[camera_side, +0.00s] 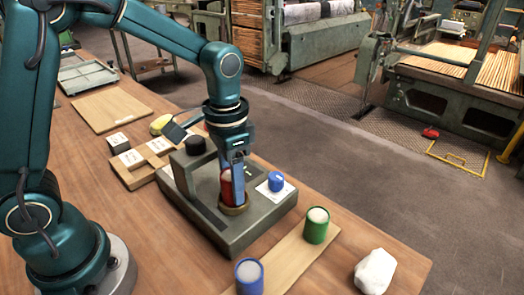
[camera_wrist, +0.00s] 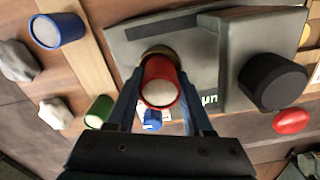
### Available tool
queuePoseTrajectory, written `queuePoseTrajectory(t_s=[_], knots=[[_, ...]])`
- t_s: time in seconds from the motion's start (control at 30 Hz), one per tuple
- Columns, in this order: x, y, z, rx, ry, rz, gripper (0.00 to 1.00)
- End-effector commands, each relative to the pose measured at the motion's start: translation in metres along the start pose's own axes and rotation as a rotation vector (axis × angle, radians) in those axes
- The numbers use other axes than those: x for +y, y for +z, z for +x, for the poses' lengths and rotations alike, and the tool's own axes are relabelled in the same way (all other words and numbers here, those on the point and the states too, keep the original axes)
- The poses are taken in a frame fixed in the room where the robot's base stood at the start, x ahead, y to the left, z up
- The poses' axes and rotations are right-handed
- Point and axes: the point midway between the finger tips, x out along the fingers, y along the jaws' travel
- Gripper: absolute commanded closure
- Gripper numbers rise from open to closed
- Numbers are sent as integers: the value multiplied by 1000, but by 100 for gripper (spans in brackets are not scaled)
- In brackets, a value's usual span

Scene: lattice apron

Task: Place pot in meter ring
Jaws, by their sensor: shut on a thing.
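My gripper (camera_side: 235,178) points down and is shut on a red pot (camera_side: 226,188) with a pale top. In the wrist view the red pot (camera_wrist: 160,84) sits between the two blue fingers of my gripper (camera_wrist: 161,92). The grey-green meter (camera_side: 243,232) stands on the table under it. The brass ring (camera_side: 234,209) on the meter is around or just below the pot's base. I cannot tell whether the pot rests on its floor. The ring (camera_wrist: 159,51) is partly hidden behind the pot in the wrist view.
A blue pot (camera_side: 249,278) and a green pot (camera_side: 316,226) stand on a wooden strip in front. A pale lump (camera_side: 375,272) lies to their right. The meter carries a black knob (camera_side: 195,145) and a small blue piece (camera_side: 276,182).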

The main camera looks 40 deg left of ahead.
Motion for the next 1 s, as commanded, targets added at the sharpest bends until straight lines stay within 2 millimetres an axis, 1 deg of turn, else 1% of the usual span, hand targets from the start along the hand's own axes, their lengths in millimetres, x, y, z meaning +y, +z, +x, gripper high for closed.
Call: queuePoseTrajectory(t_s=[0.07,0.43,0.47,0.5,0.53,0.87,1.0], knots=[[0,0,5,-1,0,0,100],[0,0,8,-1,0,0,100],[0,0,8,0,0,0,41],[0,0,8,0,0,0,26],[0,0,8,0,0,0,19],[0,0,7,1,0,0,19],[0,-1,-4,5,-1,0,19]])
